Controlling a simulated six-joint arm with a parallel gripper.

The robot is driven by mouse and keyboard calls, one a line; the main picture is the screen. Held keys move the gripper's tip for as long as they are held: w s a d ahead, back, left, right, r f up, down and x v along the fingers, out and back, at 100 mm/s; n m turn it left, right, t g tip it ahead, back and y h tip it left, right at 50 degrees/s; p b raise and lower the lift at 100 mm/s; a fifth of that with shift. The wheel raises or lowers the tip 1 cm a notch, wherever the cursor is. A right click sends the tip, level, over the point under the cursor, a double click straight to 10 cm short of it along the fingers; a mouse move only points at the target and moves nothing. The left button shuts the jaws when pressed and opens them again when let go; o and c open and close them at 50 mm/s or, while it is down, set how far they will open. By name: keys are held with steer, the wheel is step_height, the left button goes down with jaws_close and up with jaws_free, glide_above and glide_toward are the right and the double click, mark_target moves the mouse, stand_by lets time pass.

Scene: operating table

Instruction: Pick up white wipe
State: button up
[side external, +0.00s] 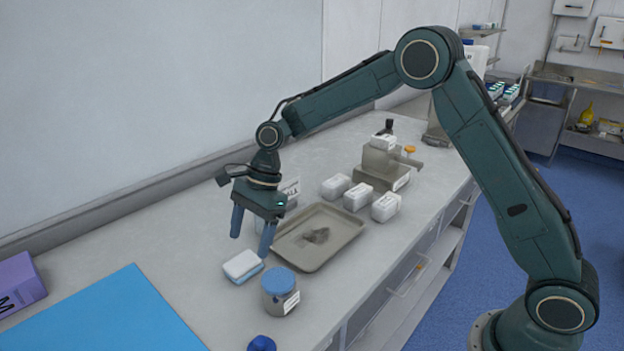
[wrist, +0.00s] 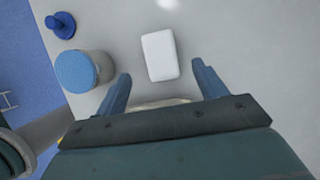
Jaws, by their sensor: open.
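The white wipe (side external: 242,265) is a small white block with a blue lower layer, lying on the grey counter in front of the metal tray. In the wrist view the white wipe (wrist: 160,55) shows its white top, beyond and between the fingertips. My gripper (side external: 252,238) is open and empty, pointing down above the counter behind the wipe. In the wrist view my gripper (wrist: 160,83) has its two blue fingers spread wider than the wipe. Nothing is between the fingers, and they do not appear to touch the wipe.
A blue-lidded jar (side external: 280,292) stands close to the right of the wipe. A metal tray (side external: 345,240) with a dark item lies behind. Several white packs (side external: 357,196) stand farther back. A blue mat (side external: 110,318) and a purple box (side external: 18,284) are at left. A blue knob-like object (side external: 262,343) is in front.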

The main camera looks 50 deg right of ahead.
mark_target(244, 260)
steer(key=shift+x, duration=2.6)
steer(key=c, duration=1.1)
steer(key=shift+r, duration=5.05)
